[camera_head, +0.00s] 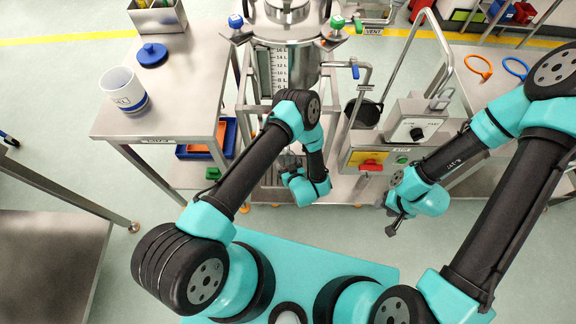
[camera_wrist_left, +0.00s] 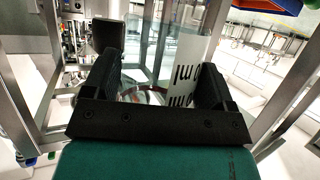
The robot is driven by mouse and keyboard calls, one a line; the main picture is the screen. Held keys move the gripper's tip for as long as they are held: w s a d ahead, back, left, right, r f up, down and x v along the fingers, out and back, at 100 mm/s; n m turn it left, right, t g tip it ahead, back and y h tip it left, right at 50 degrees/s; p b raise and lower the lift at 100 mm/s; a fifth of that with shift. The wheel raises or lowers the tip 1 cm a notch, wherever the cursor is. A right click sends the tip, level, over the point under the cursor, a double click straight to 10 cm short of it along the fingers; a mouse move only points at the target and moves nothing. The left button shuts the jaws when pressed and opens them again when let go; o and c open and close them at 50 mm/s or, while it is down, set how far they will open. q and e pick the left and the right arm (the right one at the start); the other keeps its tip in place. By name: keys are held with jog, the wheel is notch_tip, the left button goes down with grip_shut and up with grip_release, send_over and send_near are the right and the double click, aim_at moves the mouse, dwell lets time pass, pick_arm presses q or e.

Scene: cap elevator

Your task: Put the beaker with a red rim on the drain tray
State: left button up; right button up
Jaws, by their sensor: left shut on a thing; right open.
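My left gripper (camera_head: 287,162) is below the steel vessel, partly hidden by its own arm. In the left wrist view, the left gripper (camera_wrist_left: 157,80) is shut on a clear beaker (camera_wrist_left: 185,68) with a white scale panel. A reddish-brown curved edge shows at the beaker between the fingers. In the head view the beaker is mostly hidden by the arm. A metal framed area under the vessel (camera_head: 268,178) may be the drain tray; I cannot tell whether the beaker touches it. My right gripper (camera_head: 393,226) is open and empty at the right.
The steel vessel (camera_head: 288,58) has pipes and valves around it. A control box (camera_head: 414,122) stands to its right. The left steel table (camera_head: 190,90) holds a white cup with a blue band (camera_head: 122,88) and a blue lid (camera_head: 152,54). Open floor lies between the tables.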

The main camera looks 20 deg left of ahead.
pick_arm(q)
jog(key=shift+f, duration=2.65)
jog(key=shift+f, duration=0.6)
jog(key=o, duration=0.8)
jog(key=shift+o, duration=0.2)
jog(key=v, duration=1.7)
jog(key=shift+r, duration=0.15)
jog(key=shift+s+d, duration=0.1)
jog(key=shift+s, duration=0.05)
